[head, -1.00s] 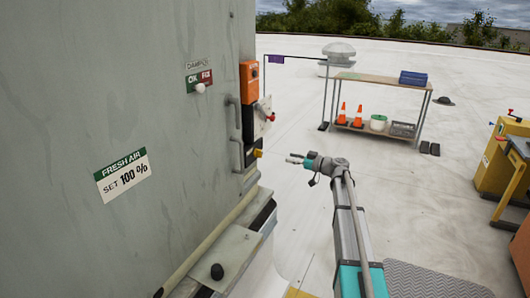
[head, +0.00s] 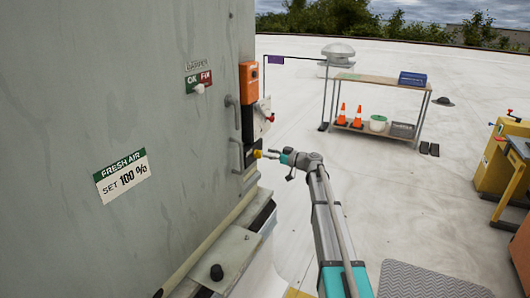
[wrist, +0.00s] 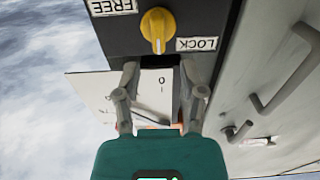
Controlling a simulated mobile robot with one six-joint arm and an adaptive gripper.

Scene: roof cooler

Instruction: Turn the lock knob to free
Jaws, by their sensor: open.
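The yellow lock knob (wrist: 157,28) sits on a dark plate in the wrist view, where the picture is upside down. A FREE label (wrist: 113,6) is at its upper left and a LOCK label (wrist: 197,44) at its lower right. The knob's narrow ridge points down in the picture, nearer LOCK than FREE. My gripper (wrist: 160,76) is open, its two fingers below the knob in the wrist view, with nothing between them. In the head view the knob (head: 257,154) is at the cabinet's edge, with my gripper (head: 269,154) close on its right; contact cannot be told.
Grey handles (head: 236,153) stick out beside the knob. An orange box (head: 249,82) and a panel with a red knob (head: 264,117) are above it. A damper indicator (head: 198,82) is on the grey cabinet.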

